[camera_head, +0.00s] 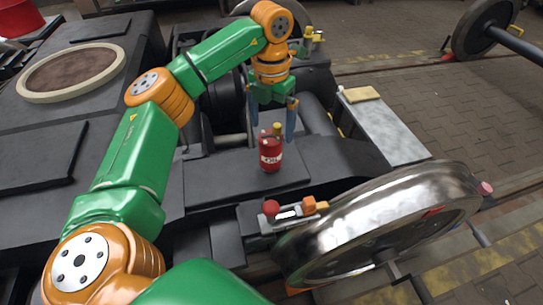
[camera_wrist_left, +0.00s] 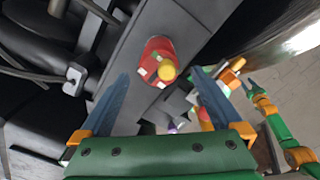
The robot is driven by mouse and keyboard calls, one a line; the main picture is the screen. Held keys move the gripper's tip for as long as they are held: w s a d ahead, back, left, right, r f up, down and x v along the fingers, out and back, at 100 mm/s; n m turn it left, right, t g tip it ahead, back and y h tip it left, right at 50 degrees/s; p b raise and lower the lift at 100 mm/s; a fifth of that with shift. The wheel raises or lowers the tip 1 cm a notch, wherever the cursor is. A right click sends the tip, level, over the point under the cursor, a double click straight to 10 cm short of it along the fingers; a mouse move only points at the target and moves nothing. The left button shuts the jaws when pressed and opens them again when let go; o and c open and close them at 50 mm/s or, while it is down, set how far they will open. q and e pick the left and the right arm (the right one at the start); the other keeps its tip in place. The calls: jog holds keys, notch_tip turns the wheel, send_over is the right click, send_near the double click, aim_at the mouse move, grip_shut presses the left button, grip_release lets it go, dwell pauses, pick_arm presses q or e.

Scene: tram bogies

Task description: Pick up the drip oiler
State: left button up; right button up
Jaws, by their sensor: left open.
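The drip oiler appears to be the small red can (camera_head: 270,155) with a white label and a yellow top, upright on the dark bogie frame. My left gripper (camera_head: 272,122) is open above it, pointing down. In the left wrist view, the can (camera_wrist_left: 153,55) shows just beyond and between the open fingers (camera_wrist_left: 159,77), and none of it is held. At the right of that view, a green and orange arm with a small gripper (camera_wrist_left: 250,86) seems to be my right one. It is too small to read its jaws.
A shiny wheel (camera_head: 385,225) stands right of the can. Small red and orange parts (camera_head: 292,211) lie between them. A grey slab (camera_head: 388,128) bears a tan block (camera_head: 361,94). A brass-coloured fitting (camera_head: 308,42) stands at the back. The frame around the can is mostly clear.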

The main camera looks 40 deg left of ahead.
aim_at(271, 149)
pick_arm(q)
jog(key=shift+s+f+b, duration=0.1)
jog(key=shift+f+b, duration=0.25)
jog(key=shift+f, duration=0.6)
notch_tip(271, 149, down, 6)
jog(key=shift+a+r+b, duration=0.1)
jog(key=shift+a+b, duration=0.05)
jog(key=shift+b, duration=0.65)
jog(key=shift+f, duration=0.45)
jog(key=shift+r, duration=0.1)
jog(key=c, duration=1.5)
pick_arm(e)
jog(key=f, duration=0.1)
jog(key=w+d+f, duration=0.1)
jog(key=f, duration=0.1)
jog(key=shift+w+d, duration=0.2)
jog(key=shift+w, duration=0.05)
